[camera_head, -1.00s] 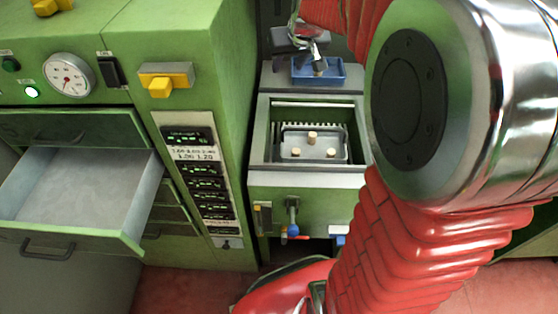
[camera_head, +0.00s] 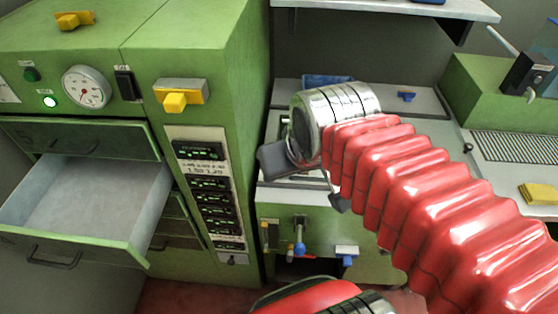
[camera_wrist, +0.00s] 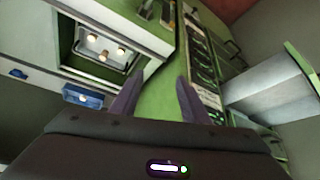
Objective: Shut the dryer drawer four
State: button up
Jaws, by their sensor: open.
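One dryer drawer (camera_head: 90,195) stands pulled out at the left of the green cabinet, empty, with a dark handle (camera_head: 54,258) on its green front. No number on it is readable. It also shows at the right in the wrist view (camera_wrist: 268,95). My gripper (camera_wrist: 156,88) is open and empty, its two dark fingers apart in front of the cabinet's side. In the head view my gripper is partly hidden by my wrist, over the sink unit, well to the right of the drawer and not touching it.
Shut drawers (camera_head: 80,138) lie above and below the open one. A gauge (camera_head: 86,87), yellow switch (camera_head: 180,97) and display panel (camera_head: 208,190) are on the cabinet. A tray with cork stoppers (camera_wrist: 103,50) sits in the sink unit. A green bench stands right.

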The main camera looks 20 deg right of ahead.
aim_at(99, 210)
jog(key=u, duration=1.3)
jog(key=k, duration=0.5)
jog(key=u, duration=0.4)
jog(key=i, duration=0.55)
jog(key=z, duration=0.05)
